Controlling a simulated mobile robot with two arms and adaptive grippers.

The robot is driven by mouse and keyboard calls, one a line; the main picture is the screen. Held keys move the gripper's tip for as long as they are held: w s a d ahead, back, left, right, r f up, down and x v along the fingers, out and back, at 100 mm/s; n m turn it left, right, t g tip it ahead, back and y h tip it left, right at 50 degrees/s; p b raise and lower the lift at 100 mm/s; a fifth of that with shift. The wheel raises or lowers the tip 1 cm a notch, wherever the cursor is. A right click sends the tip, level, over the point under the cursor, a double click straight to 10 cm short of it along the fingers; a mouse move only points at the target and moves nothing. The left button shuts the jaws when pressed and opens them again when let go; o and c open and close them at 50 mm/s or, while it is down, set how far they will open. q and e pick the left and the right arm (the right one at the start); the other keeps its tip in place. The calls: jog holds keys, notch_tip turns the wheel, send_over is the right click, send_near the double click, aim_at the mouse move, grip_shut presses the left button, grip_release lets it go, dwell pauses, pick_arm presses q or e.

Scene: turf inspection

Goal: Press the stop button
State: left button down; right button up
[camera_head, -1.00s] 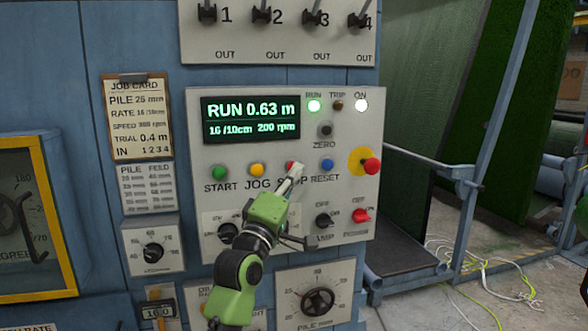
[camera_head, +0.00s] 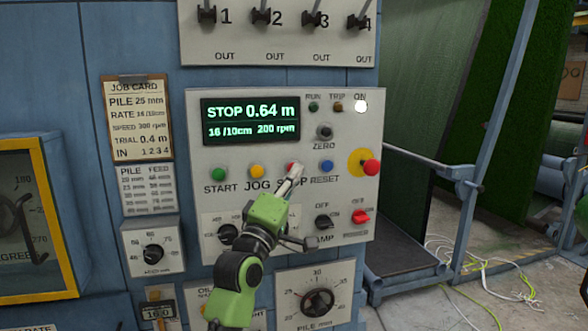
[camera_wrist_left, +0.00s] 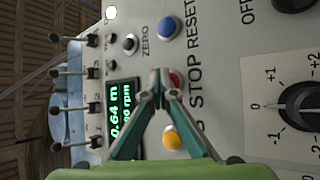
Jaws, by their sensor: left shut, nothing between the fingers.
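The red stop button (camera_head: 290,166) is on the pale control panel, above the word STOP and mostly hidden behind my fingers. My left gripper (camera_head: 297,172) is shut and empty, with its fingertips at the button. In the left wrist view the fingertips (camera_wrist_left: 161,78) meet in front of the red button (camera_wrist_left: 175,79); I cannot tell whether they touch it. The display (camera_head: 250,119) reads STOP 0.64 m, 16/10cm, 200 rpm. The RUN lamp (camera_head: 314,107) is dark and the ON lamp (camera_head: 361,107) is lit white. My right gripper is not in view.
The green start button (camera_head: 219,174), yellow jog button (camera_head: 257,170) and blue reset button (camera_head: 327,166) share the row. A red emergency knob (camera_head: 371,167) on a yellow disc is to the right. Several levers stand above. Loose cables lie on the floor at right.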

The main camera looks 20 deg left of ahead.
pick_arm(q)
jog(key=shift+s+d, duration=0.3)
jog(key=shift+s, duration=0.25)
jog(key=s+d+p, duration=0.1)
jog(key=s, duration=0.1)
jog(key=s+d+p, duration=0.1)
jog(key=s, duration=0.1)
jog(key=shift+d, duration=0.4)
dwell(0.5)
